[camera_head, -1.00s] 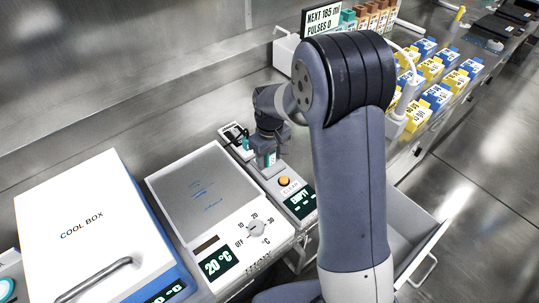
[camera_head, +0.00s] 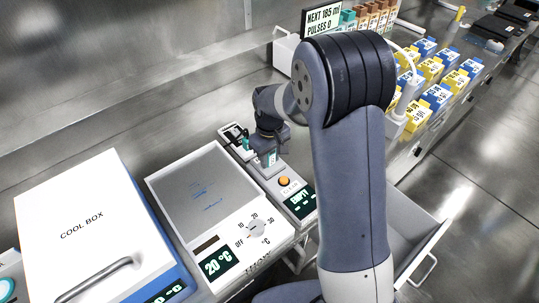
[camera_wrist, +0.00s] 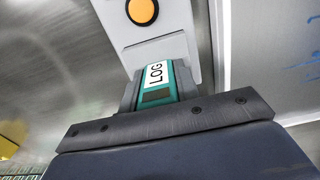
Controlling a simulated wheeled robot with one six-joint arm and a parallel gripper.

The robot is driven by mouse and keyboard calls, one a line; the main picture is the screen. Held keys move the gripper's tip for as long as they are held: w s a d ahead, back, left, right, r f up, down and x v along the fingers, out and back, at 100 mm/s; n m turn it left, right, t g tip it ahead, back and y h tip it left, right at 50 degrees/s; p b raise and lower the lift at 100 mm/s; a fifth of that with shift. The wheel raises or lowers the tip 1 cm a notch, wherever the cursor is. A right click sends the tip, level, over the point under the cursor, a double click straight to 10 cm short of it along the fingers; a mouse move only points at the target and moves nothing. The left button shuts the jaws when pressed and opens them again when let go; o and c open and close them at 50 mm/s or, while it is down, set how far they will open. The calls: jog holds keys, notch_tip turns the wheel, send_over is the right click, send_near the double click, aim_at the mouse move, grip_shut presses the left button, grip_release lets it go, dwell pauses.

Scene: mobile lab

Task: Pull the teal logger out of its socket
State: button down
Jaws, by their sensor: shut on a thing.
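The teal logger (camera_wrist: 157,82), with a white label reading LOG, shows in the wrist view between the grey fingers of my gripper (camera_wrist: 157,90). My gripper is shut on it. In the head view my gripper (camera_head: 267,160) points down at the far end of a grey socket unit (camera_head: 270,178). This unit has an orange button (camera_head: 284,181) and a dark display (camera_head: 300,203) with teal text. It also shows in the wrist view (camera_wrist: 163,52), directly beyond the logger. The socket opening is hidden, so I cannot tell how deep the logger sits.
A white hotplate-like device (camera_head: 182,227) with a dial and a 20 °C display stands left of the unit. A cool box (camera_head: 60,222) is further left. A small device with a teal part (camera_head: 245,144) lies close left of my gripper. An open drawer (camera_head: 412,228) is at right.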

jog(key=shift+r, duration=0.1)
jog(key=shift+r+p, duration=2.15)
jog(key=shift+r, duration=0.8)
